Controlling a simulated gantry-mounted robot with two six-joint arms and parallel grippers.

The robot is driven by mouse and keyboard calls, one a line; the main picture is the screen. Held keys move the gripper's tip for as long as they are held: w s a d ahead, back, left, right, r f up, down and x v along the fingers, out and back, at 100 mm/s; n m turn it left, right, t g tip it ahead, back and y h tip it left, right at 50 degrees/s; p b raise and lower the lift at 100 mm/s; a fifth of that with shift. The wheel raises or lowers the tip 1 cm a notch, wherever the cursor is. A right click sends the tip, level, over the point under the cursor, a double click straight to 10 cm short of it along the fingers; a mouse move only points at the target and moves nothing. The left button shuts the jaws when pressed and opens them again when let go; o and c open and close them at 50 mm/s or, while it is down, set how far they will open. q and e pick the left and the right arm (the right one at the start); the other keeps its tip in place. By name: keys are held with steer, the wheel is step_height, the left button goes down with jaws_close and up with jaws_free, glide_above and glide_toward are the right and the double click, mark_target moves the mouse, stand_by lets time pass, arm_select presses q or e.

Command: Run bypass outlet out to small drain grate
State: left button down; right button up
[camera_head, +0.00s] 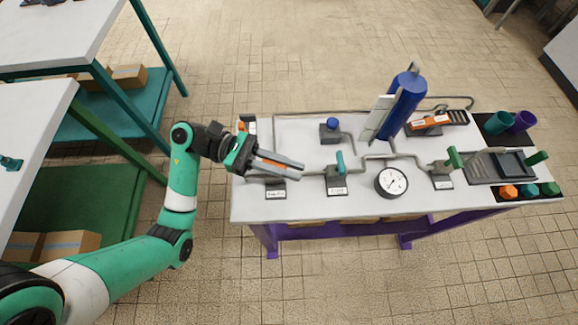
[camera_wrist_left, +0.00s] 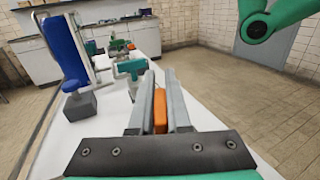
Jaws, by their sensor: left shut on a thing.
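My left gripper (camera_head: 300,171) is over the left part of the white bench. It is shut on an orange handle (camera_wrist_left: 160,110), which shows as a narrow strip between its fingers. The handle is above a dark valve base (camera_head: 275,189) with a white label, mostly hidden by the gripper. A teal-handled valve (camera_head: 340,162) stands just to the right and also shows in the wrist view (camera_wrist_left: 131,68). A small dark slotted grate (camera_head: 457,118) lies at the back right beside an orange-handled fitting (camera_head: 428,122). I cannot tell which outlet is the bypass. My right gripper is out of view.
A blue knob (camera_head: 332,122) on a grey block, a tall blue cylinder (camera_head: 404,100) and a round gauge (camera_head: 391,181) stand on the bench. A green-handled valve (camera_head: 453,158) and a tray with a black panel (camera_head: 515,163) are to the right. Grey pipes cross between them.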

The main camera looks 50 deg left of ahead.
arm_select(q)
steer(key=m+g+b, duration=0.1)
steer(key=m+g+h+b, duration=0.1)
steer(key=shift+s+d+f+g, duration=0.1)
steer(key=shift+s+f+g, duration=0.1)
steer(key=shift+g, duration=0.2)
steer(key=shift+s+r+m+g+h+b, duration=0.2)
steer(key=shift+m+g+h+b, duration=0.2)
steer(key=shift+m+g+b, duration=0.35)
steer(key=c, duration=0.9)
jaws_free()
